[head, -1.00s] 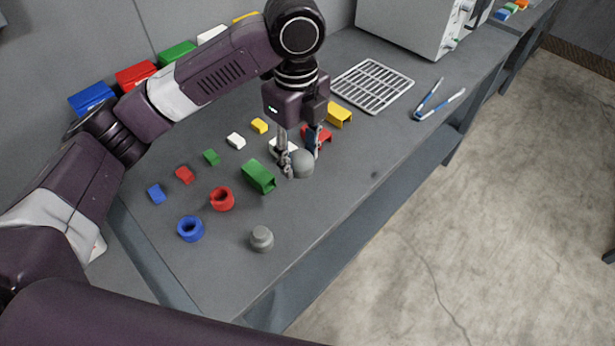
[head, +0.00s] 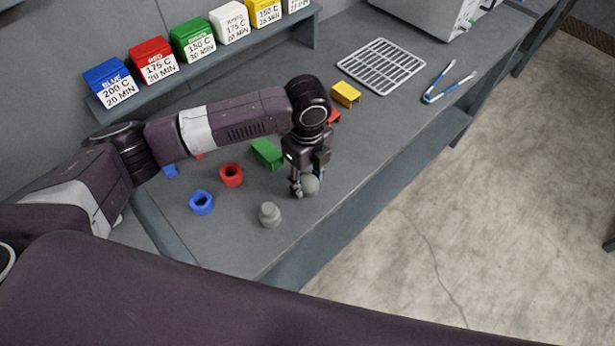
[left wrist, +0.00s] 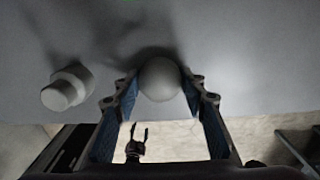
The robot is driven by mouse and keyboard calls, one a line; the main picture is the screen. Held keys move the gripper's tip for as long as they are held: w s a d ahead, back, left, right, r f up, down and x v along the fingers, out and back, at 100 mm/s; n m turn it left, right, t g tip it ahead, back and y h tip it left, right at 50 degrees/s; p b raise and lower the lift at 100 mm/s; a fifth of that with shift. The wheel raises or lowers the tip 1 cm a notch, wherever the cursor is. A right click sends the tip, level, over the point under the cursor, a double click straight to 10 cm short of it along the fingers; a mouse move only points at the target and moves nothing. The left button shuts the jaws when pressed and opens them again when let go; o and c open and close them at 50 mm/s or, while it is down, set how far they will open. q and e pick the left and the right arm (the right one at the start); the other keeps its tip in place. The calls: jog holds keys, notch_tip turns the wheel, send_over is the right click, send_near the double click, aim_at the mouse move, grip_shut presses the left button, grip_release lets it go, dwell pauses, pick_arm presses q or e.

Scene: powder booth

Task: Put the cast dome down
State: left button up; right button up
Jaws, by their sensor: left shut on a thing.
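The cast dome (head: 311,185) is a grey rounded piece near the front edge of the workbench (head: 235,245). My left gripper (head: 308,188) points down and is shut on it. In the left wrist view the dome (left wrist: 160,78) sits between the two fingertips (left wrist: 159,85). A dark shadow lies beside it on the bench; whether the dome touches the bench I cannot tell. My right gripper does not show in the head view.
A grey stepped piece (head: 269,214) stands left of the dome. Blue (head: 202,203) and red (head: 231,175) rings, a green block (head: 267,153) and a yellow block (head: 346,94) lie on the bench. A wire rack (head: 381,66) and blue-handled tongs (head: 449,83) lie farther back. Labelled boxes (head: 194,43) line a shelf.

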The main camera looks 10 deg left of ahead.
aim_at(308, 179)
pick_arm(q)
jog(key=o, duration=1.3)
jog(key=shift+f, duration=0.15)
notch_tip(308, 179, up, 12)
jog(key=b, duration=0.2)
jog(key=shift+r+b, duration=0.2)
jog(key=shift+b, duration=0.15)
